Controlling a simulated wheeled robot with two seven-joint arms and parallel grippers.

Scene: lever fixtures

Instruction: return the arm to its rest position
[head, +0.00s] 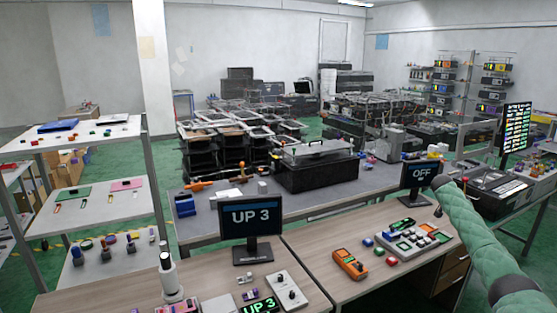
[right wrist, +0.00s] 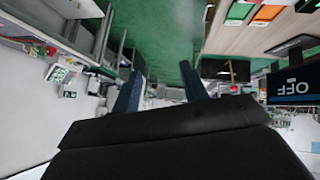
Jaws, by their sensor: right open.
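My right arm, in a green padded sleeve (head: 478,238), reaches up from the lower right corner in the head view. Its gripper is not visible there. In the right wrist view my right gripper (right wrist: 162,90) shows two dark blue fingers spread apart with nothing between them. Green floor and room lie beyond the fingers. A pale box with a dark knob or small lever (head: 287,291) sits on the front desk, beside a small green "UP 3" display (head: 260,307). My left gripper is not in view.
A button panel (head: 412,241) and orange meter (head: 350,264) lie on the right desk.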

